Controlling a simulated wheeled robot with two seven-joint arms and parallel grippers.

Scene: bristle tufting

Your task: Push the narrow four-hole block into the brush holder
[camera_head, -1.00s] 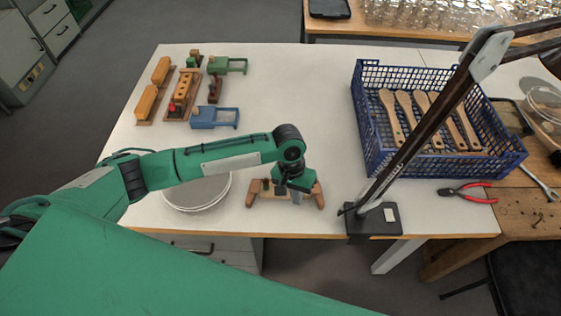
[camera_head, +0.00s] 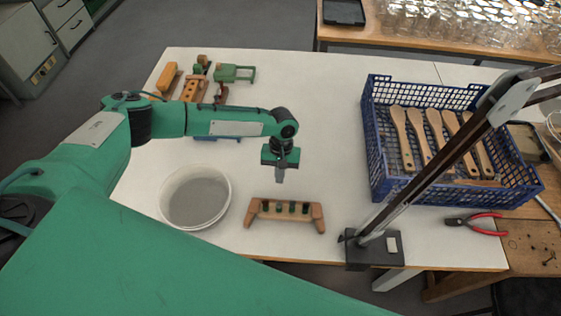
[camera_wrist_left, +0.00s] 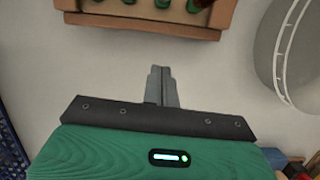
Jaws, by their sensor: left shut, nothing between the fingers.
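A wooden stand with flared ends (camera_head: 285,216), apparently the brush holder, stands near the table's front edge. Several dark green pieces (camera_head: 292,207) sit along it. My right gripper is out of view.
A white bowl (camera_head: 163,205) stands left of the stand. A black lamp base (camera_head: 375,250) with a slanting arm is to the right. A blue crate (camera_head: 380,175) holds wooden brushes. Red-handled pliers (camera_head: 485,222) lie at the right. The middle table is clear.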

